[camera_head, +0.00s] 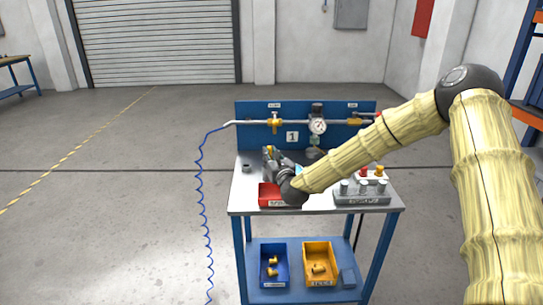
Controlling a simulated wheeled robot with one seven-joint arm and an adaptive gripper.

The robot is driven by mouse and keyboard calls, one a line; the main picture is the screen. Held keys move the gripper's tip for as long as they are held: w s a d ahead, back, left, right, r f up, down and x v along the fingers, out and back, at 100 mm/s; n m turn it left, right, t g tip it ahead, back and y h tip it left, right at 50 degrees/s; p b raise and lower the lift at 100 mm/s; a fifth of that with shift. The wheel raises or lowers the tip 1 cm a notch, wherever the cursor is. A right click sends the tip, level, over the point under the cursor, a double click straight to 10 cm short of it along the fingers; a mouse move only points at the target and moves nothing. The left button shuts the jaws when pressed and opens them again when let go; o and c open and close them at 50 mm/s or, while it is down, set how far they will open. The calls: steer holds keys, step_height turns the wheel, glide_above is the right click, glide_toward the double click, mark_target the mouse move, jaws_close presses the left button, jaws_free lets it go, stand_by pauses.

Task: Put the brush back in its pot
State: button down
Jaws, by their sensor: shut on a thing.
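My gripper (270,155) is over the left rear part of the workbench top, seen from behind and partly covered by my wrist. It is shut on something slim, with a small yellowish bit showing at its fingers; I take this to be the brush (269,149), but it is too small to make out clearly. A dark round container (314,154), possibly the pot, stands at the back of the bench below the gauge, to the right of my gripper and apart from it. Its inside is not visible.
The bench top (240,190) holds a red bin (268,194), a grey block with several pegs (361,192) and coloured fittings (371,171). A pipe with a gauge (318,126) runs along the blue back panel. Blue and yellow bins (319,247) sit on the lower shelf.

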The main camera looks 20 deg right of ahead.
steer(key=c, duration=1.3)
jaws_free()
steer(key=s+b, duration=0.1)
steer(key=s, duration=0.9)
steer(key=shift+d+b, duration=0.2)
steer(key=shift+b, duration=0.15)
